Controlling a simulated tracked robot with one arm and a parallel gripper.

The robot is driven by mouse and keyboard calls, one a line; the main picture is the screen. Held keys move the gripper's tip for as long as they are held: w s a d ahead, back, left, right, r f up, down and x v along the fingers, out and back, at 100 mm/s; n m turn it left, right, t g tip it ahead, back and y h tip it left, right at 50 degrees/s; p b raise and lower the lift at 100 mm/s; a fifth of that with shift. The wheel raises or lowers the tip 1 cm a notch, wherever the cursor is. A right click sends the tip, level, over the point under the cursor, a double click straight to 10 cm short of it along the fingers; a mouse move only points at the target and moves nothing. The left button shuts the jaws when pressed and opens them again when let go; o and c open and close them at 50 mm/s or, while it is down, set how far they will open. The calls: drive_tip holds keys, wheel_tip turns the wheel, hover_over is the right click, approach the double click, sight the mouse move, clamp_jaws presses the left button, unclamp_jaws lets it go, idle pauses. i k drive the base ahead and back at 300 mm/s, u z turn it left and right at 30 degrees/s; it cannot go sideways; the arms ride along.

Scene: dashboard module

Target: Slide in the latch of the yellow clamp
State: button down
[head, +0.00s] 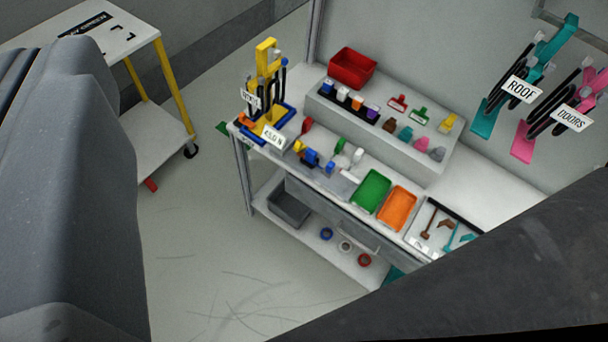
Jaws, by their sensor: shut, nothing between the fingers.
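I cannot make out the yellow clamp or its latch for certain. The yellow things on the workbench (465,185) are a tall yellow tool holder (266,54) at its left end, a small yellow piece (448,123) on the raised shelf, and another small yellow part (299,147) near the front edge. All are small and far off. My gripper is not in view, so I cannot place it against any of them.
A large grey body (60,190) fills the left side, close by. A dark surface (450,275) blocks the lower right. A white trolley with yellow legs (175,88) stands behind. Red (353,68), green (371,190) and orange (397,208) bins sit on the bench.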

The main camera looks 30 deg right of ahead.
sight(299, 146)
drive_tip(key=z, duration=1.5)
drive_tip(key=i, duration=1)
drive_tip(key=u, duration=0.1)
